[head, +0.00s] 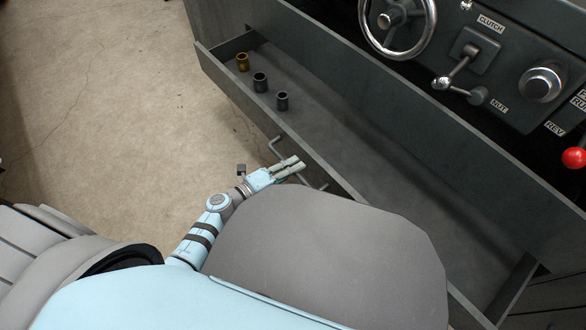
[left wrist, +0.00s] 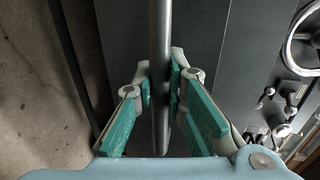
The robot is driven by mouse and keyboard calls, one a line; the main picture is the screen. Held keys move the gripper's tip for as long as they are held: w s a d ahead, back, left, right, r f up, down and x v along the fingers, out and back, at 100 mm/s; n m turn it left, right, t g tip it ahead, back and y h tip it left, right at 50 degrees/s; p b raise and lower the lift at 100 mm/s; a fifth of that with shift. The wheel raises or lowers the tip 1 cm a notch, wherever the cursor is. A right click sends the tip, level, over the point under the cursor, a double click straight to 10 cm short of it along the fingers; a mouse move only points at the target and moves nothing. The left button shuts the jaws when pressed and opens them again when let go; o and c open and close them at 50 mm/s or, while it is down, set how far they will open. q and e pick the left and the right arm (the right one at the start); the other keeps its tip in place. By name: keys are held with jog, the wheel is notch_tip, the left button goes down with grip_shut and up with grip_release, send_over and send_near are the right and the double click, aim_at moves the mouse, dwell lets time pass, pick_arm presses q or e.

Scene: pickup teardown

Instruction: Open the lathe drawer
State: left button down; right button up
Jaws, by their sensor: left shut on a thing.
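The lathe drawer (head: 370,150) is a long dark grey tray, pulled well out from the lathe with its inside showing in the head view. Its bar handle (head: 274,143) stands off the front face. My left gripper (head: 290,167) is shut on the handle, outside the drawer front. In the left wrist view the handle (left wrist: 160,50) runs as a grey bar between the green-padded fingers. My right gripper is not in view.
A brass cylinder (head: 242,61) and two dark cylinders (head: 260,82) (head: 282,100) stand in the drawer's far left end. The lathe panel (head: 510,60) with its handwheel (head: 397,22) and levers is above. Bare concrete floor (head: 100,120) lies left of the drawer.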

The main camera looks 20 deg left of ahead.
pick_arm(q)
jog(key=shift+w, duration=0.1)
jog(key=c, duration=1.6)
grip_release()
jog(key=v, duration=1.2)
